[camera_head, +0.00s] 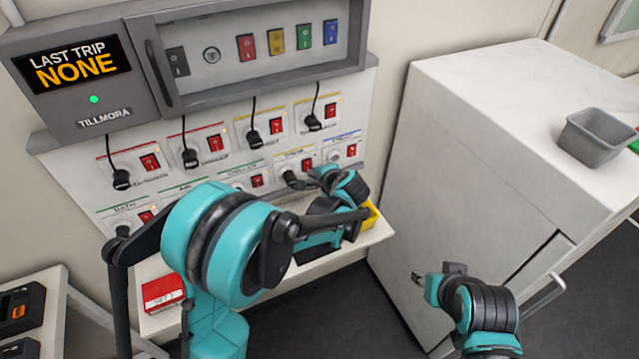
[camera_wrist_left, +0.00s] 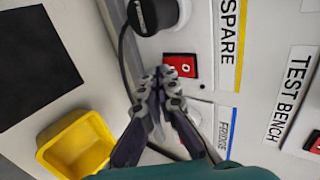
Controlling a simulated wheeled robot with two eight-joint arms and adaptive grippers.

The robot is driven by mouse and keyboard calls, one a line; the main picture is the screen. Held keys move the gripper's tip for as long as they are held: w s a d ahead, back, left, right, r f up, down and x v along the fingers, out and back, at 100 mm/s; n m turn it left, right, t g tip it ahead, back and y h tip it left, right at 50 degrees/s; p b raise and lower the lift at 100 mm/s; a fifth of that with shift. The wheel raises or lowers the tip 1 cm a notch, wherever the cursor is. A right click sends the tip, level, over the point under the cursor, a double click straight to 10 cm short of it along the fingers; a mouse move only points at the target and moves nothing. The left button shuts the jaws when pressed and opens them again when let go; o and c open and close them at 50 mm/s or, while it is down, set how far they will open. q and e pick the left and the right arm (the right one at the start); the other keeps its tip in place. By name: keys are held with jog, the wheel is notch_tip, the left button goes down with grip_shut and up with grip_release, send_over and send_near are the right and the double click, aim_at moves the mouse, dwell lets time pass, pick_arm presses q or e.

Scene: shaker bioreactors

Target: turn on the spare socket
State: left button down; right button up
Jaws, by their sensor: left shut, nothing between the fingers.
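The spare socket's red rocker switch (camera_wrist_left: 180,66), marked with an O, sits beside the yellow-striped SPARE label (camera_wrist_left: 228,40) in the left wrist view. A black plug (camera_wrist_left: 152,14) sits in that socket. In the head view the spare socket's switch (camera_head: 307,164) shows in the lower row. My left gripper (camera_wrist_left: 160,78) is shut and empty, its fingertips right beside the switch; I cannot tell whether they touch it. It also shows in the head view (camera_head: 318,176). The end of my right arm (camera_head: 419,277) shows at lower right, before the white cabinet, its fingers unclear.
The FRIDGE switch (camera_head: 351,150) lies just right of the spare one. Several plugged sockets fill the upper row under a grey breaker box (camera_head: 130,70). A yellow bin (camera_wrist_left: 75,145) stands on the shelf below. A white cabinet (camera_head: 480,110) stands at right.

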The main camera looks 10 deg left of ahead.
pick_arm(q)
jog(key=shift+w+a, duration=0.25)
jog(key=shift+w, duration=0.15)
jog(key=shift+f, duration=0.1)
jog(key=shift+w+a, duration=0.2)
jog(key=shift+r+p, duration=0.3)
jog(key=shift+r, duration=0.45)
